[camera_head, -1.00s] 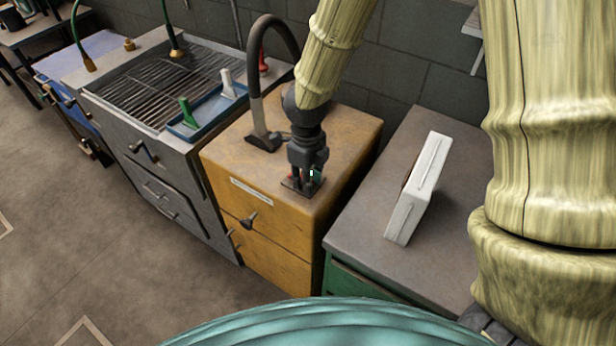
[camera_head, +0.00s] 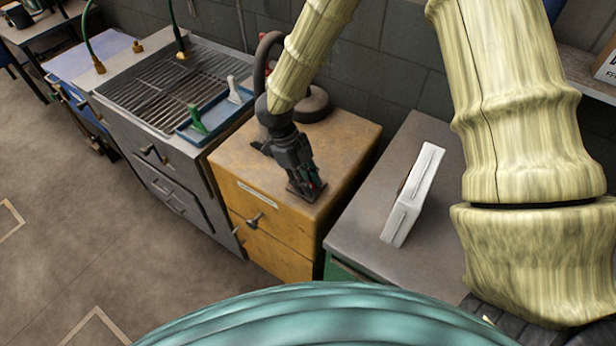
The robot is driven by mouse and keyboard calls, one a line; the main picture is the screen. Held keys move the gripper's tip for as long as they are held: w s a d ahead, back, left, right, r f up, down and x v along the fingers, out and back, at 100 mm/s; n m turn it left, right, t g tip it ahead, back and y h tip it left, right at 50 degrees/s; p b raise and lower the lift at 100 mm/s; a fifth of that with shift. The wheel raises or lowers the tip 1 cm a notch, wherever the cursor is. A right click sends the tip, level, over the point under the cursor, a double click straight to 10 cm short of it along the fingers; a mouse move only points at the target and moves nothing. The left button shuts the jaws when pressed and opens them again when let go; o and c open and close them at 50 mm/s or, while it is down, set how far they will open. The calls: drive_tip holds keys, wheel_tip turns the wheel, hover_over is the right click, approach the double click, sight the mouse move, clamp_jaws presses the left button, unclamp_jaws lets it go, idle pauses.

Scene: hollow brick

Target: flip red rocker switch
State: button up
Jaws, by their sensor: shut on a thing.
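The switch's dark base plate (camera_head: 297,193) sits on top of the orange-yellow cabinet (camera_head: 243,150), near its front right edge. Only small bits of red show there, among the gripper's fingers. Most of the rocker is hidden, so I cannot tell which way it is tipped. My gripper (camera_head: 310,184) points down at the switch, leaning with its tips to the right. Its fingers are shut on the switch, at the plate.
A black curved hose (camera_head: 318,104) stands at the cabinet's back, close behind my arm. A white box (camera_head: 413,195) stands tilted on the grey-topped cabinet (camera_head: 352,213) at right. A blue tray (camera_head: 215,115) with green and white handled tools lies at left.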

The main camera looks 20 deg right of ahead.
drive_tip(key=shift+w, duration=0.15)
drive_tip(key=o, duration=1)
drive_tip(key=v, duration=1.2)
drive_tip(key=shift+d, duration=0.1)
